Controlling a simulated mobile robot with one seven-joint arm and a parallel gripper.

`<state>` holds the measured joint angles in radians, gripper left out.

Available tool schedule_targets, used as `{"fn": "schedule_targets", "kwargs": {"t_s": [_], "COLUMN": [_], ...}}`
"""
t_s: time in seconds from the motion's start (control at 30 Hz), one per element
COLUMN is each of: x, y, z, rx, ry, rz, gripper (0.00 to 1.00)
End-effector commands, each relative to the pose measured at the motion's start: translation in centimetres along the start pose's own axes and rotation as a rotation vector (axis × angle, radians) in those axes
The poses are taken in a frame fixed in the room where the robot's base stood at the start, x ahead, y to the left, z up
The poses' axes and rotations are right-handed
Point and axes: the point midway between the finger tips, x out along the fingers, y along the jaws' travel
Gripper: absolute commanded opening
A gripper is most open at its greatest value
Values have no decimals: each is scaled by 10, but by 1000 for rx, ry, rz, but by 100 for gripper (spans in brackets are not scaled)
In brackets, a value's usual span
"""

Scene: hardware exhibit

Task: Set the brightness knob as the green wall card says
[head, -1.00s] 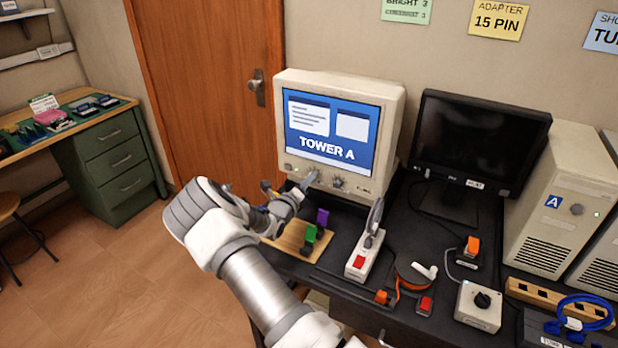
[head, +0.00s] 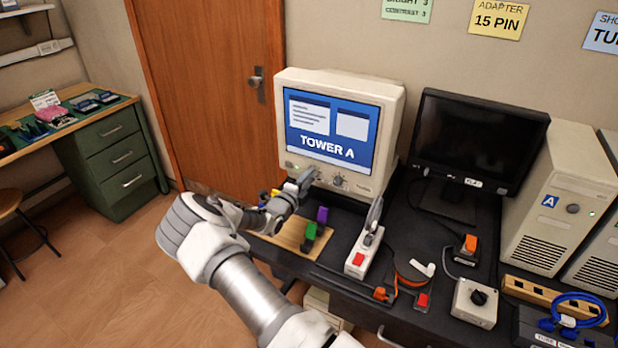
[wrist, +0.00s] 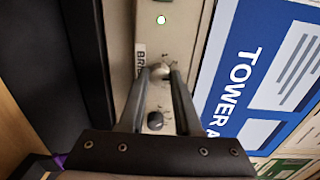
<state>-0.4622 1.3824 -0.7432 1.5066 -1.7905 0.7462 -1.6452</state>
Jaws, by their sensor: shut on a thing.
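The green wall card (head: 407,10) is cut off at the top of the head view and reads "BRIGHT 3" and "CONTRAST 3". The beige CRT monitor (head: 392,110) shows "TOWER A". My gripper (head: 310,177) is at its lower bezel, with its fingers (wrist: 160,80) shut on the brightness knob (wrist: 160,71), beside a label starting "BRI". The knob's pointer and scale cannot be read. A second knob (wrist: 155,120) shows between the fingers in the wrist view, nearer the palm; it is also right of my gripper in the head view (head: 338,181).
A wooden board (head: 290,232) with green and purple connectors lies below my gripper. A yellow card (head: 500,20) reads "ADAPTER 15 PIN".

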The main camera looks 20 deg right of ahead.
Motion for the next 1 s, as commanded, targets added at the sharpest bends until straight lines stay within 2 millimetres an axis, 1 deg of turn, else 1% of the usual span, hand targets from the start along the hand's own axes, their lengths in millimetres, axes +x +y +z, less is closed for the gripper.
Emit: {"fn": "schedule_targets", "kwargs": {"t_s": [0.43,0.47,0.6,0.63,0.9,1.0], "x": [0,0,0,0,-1,-6], "y": [0,0,0,0,0,0], "z": [0,0,0,0,0,1], "rx": [-9,-9,-9,-9,-8,-9], "ry": [0,0,0,0,0,-1], "rz": [1,1,1,1,0,1], "gripper": [0,34,59,62,62,62]}}
